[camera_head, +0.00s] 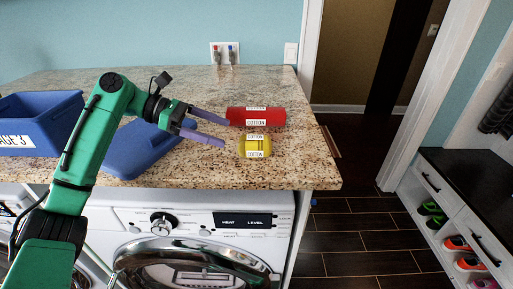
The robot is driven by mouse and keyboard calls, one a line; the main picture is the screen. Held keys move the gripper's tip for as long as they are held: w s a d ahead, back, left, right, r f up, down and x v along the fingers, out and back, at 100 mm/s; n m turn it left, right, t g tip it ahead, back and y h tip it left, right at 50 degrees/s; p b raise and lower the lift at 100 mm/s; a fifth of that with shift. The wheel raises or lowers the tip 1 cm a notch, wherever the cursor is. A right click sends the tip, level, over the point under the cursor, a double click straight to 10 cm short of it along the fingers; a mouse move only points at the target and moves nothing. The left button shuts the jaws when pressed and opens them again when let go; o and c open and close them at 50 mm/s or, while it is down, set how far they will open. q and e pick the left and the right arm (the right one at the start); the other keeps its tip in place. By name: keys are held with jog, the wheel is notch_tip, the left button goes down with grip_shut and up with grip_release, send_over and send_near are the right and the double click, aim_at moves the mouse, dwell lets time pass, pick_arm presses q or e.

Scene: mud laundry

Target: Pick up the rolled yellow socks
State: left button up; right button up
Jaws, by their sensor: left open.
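The rolled yellow socks (256,147), with white COTTON labels, lie on the speckled granite counter (290,170) near its right front edge. A red roll (277,117), also labelled COTTON, lies just behind them. My left gripper (226,134) is open and empty, with its two purple fingers pointing right towards the rolls. Its fingertips are a little left of the yellow socks and appear apart from them. The exact height of the fingers above the counter is hard to tell. My right gripper is not in view.
A blue bin (38,112) stands at the counter's left, and a blue lid-like piece (140,158) lies beneath my left forearm. A washer (190,225) is under the counter. Wall taps (224,54) are behind. A shoe bench (465,190) stands right, across the dark floor.

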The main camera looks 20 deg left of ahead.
aim_at(264, 147)
pick_arm(q)
jog(key=p+x, duration=0.4)
jog(key=x, duration=0.8)
jog(key=shift+w+d+f, duration=0.15)
jog(key=shift+w+f, duration=0.05)
jog(key=shift+d+f, duration=0.1)
jog(key=shift+f, duration=0.05)
jog(key=c, duration=1.4)
